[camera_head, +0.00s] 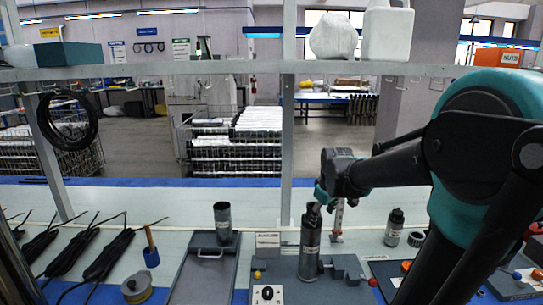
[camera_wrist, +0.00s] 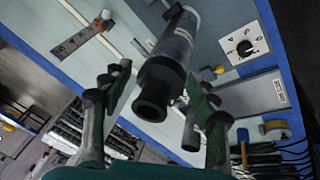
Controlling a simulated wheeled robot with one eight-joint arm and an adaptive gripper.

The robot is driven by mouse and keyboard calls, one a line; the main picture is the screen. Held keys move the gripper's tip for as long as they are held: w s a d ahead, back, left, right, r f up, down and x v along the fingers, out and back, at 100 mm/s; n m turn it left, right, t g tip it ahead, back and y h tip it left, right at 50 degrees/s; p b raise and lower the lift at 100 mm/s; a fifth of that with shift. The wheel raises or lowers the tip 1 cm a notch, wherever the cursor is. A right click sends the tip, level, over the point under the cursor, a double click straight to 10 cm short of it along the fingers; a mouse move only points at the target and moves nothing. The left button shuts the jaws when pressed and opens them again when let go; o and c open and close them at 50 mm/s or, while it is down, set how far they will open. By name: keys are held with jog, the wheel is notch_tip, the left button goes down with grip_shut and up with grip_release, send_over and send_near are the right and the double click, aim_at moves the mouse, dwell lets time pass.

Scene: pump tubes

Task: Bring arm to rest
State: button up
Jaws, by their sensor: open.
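My gripper (camera_head: 322,190) is at the end of my arm, which reaches in from the right. It is just above and beside the top of a dark grey pump tube (camera_head: 310,250). The tube stands upright at a grey fixture on the bench. In the wrist view my gripper (camera_wrist: 160,95) is open, with its two green-padded fingers spread apart. The tube (camera_wrist: 172,55) shows between them, its dark open end towards the camera. I cannot tell whether a finger touches it.
A second dark tube (camera_head: 223,222) stands on a grey tray (camera_head: 204,265) to the left. A small dark bottle (camera_head: 394,228) stands to the right. Black cables (camera_head: 108,255) lie at far left. A shelf (camera_head: 225,72) and its post (camera_head: 287,140) rise behind.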

jog(key=s+f+m, duration=0.3)
jog(key=s+f, duration=0.3)
jog(key=s, duration=0.3)
jog(key=s+d+f+m, duration=0.1)
jog(key=s+f+m, duration=0.3)
jog(key=s+f, duration=0.2)
jog(key=s, duration=0.2)
jog(key=shift+s+d+f, duration=0.25)
jog(key=shift+s+f, duration=0.15)
